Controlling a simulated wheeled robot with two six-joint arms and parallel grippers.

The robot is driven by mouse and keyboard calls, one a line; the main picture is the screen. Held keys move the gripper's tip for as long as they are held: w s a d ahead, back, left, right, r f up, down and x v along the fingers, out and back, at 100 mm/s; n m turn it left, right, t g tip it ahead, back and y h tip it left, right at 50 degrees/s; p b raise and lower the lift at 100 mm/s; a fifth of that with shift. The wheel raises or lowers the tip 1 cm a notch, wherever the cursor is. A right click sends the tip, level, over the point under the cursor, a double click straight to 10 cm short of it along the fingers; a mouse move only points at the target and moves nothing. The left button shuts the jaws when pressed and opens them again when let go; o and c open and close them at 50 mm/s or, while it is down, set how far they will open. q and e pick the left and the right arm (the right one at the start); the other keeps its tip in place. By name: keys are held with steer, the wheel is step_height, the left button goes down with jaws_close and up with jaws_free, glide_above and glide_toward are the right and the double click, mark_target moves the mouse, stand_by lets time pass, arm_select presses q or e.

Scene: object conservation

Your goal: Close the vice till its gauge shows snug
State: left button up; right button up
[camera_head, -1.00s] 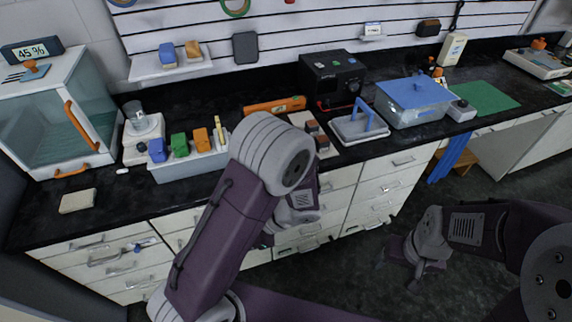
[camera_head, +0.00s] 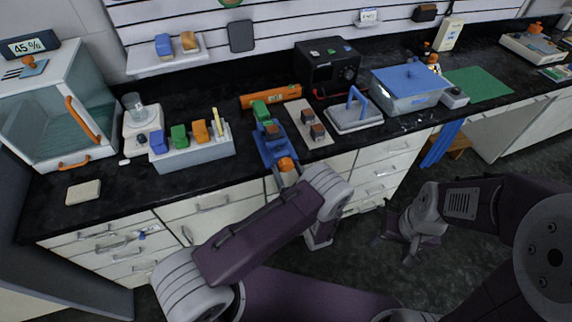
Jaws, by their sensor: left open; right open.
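The blue vice (camera_head: 268,153) stands near the front edge of the black counter, with an orange knob (camera_head: 285,164) facing me. A brown block (camera_head: 271,131) sits on it, and a green piece (camera_head: 260,109) is at its far end. I cannot make out a gauge reading or the gap at its jaws. My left gripper (camera_head: 320,240) is low in front of the drawers, below the vice, partly hidden by my arm; it is open and apart from the vice. My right gripper (camera_head: 406,243) is open and empty over the floor at the right.
A pale board with two dark blocks (camera_head: 308,122) lies right of the vice. An orange level (camera_head: 270,96) lies behind it. A grey bin with coloured blocks (camera_head: 195,155) stands left. A black box (camera_head: 328,67) and a blue-lidded tub (camera_head: 410,92) stand farther right.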

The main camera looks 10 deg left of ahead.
arm_select(q)
steer(key=shift+x, duration=0.85)
steer(key=shift+c, duration=0.4)
steer(key=c, duration=1.3)
steer(key=shift+m, duration=0.8)
steer(key=o, duration=1.4)
